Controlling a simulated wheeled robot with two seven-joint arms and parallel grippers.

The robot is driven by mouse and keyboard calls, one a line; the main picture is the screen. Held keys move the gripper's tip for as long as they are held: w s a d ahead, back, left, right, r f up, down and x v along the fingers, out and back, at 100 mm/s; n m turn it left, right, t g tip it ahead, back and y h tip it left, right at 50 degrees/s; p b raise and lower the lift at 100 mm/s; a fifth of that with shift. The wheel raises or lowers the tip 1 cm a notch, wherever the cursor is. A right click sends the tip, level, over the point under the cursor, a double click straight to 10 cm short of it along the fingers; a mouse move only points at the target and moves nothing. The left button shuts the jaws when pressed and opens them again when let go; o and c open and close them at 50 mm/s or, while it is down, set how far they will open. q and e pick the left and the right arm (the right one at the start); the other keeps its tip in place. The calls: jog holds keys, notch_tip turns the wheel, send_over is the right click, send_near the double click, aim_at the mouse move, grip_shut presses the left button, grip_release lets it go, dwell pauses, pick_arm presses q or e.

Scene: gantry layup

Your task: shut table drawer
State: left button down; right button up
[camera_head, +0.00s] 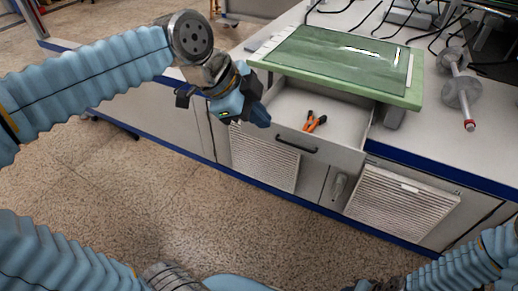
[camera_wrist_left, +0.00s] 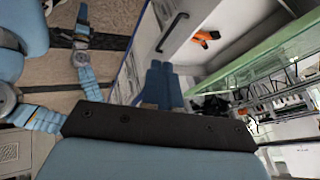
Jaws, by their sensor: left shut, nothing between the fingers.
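The table drawer (camera_head: 342,153) is pulled out from under the green-topped work table, with a dark bar handle (camera_head: 297,145) on its front. Orange-handled pliers (camera_head: 314,122) lie inside it. My left gripper (camera_head: 262,116) is shut and empty, at the drawer's left front corner. I cannot tell whether it touches the drawer. In the left wrist view its blue fingers (camera_wrist_left: 163,84) are together near the drawer, with the handle (camera_wrist_left: 173,32) and pliers (camera_wrist_left: 206,37) beyond. My right arm shows at the bottom right of the head view; its gripper cannot be made out.
A green board (camera_head: 338,56) lies on the table above the drawer. A metal dumbbell-shaped roller (camera_head: 460,90) and several black cables lie on the bench top. Vented cabinet panels (camera_head: 400,206) are below. The speckled floor (camera_head: 200,215) in front is clear.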

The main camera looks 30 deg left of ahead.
pick_arm(q)
jog(key=s+m, duration=0.1)
jog(key=b, duration=0.1)
send_near(298, 139)
notch_tip(298, 139, down, 4)
jog(key=s+d, duration=0.1)
jog(key=s, duration=0.2)
jog(key=w, duration=0.3)
jog(key=shift+w+d+f, duration=0.2)
jog(key=shift+w+d, duration=0.1)
jog(key=shift+w, duration=0.6)
pick_arm(e)
jog(key=shift+s+a+f, duration=0.2)
jog(key=shift+a+f, duration=0.05)
jog(key=shift+f, duration=0.2)
pick_arm(q)
jog(key=shift+w, duration=0.1)
